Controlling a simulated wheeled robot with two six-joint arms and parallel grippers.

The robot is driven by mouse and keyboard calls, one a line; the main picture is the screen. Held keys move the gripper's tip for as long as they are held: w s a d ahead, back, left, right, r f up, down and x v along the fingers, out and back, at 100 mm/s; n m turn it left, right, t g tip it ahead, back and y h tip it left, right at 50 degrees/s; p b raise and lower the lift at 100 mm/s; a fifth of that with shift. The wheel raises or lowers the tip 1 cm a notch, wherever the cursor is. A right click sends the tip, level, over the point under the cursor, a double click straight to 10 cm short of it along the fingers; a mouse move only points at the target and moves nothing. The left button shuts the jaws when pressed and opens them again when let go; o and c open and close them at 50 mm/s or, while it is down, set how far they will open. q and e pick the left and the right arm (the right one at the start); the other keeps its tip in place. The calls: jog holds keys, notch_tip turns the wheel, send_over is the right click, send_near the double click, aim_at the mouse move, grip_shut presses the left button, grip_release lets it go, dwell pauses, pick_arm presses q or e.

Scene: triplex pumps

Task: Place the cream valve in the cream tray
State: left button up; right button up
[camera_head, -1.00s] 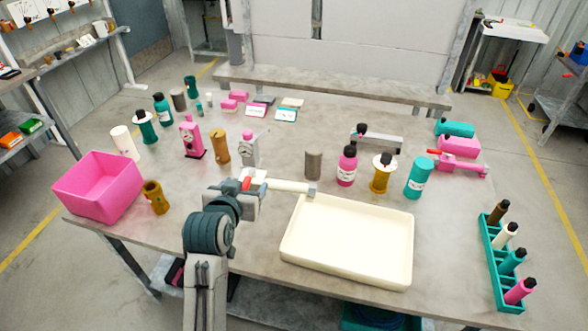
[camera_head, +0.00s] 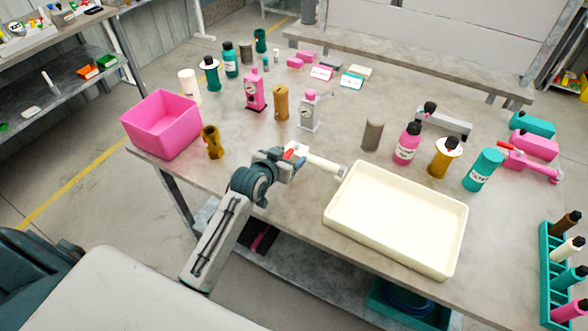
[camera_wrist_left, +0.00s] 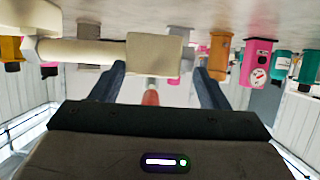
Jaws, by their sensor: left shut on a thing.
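The cream valve (camera_head: 320,160) is a pale pipe with a wider end and a small red handle. My left gripper (camera_head: 287,155) is shut on its body near the red handle, and the pipe points right. In the left wrist view the valve body (camera_wrist_left: 155,54) sits between the two fingers, with the pipe running left. The cream tray (camera_head: 398,225) is a shallow, empty rectangular tray near the table's front edge. The valve's far end is beside the tray's upper left corner; I cannot tell whether they touch. My right gripper is out of view.
A pink bin (camera_head: 163,138) stands at the table's left, with a brown cup (camera_head: 212,143) next to it. A grey cylinder (camera_head: 372,135), pink bottle (camera_head: 408,144) and teal canister (camera_head: 483,170) stand behind the tray. A teal rack (camera_head: 546,270) is at right.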

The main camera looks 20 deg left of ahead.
pick_arm(q)
jog(key=shift+f+p, duration=0.3)
jog(key=shift+f, duration=1.9)
jog(key=shift+f, duration=0.1)
jog(key=o, duration=1.3)
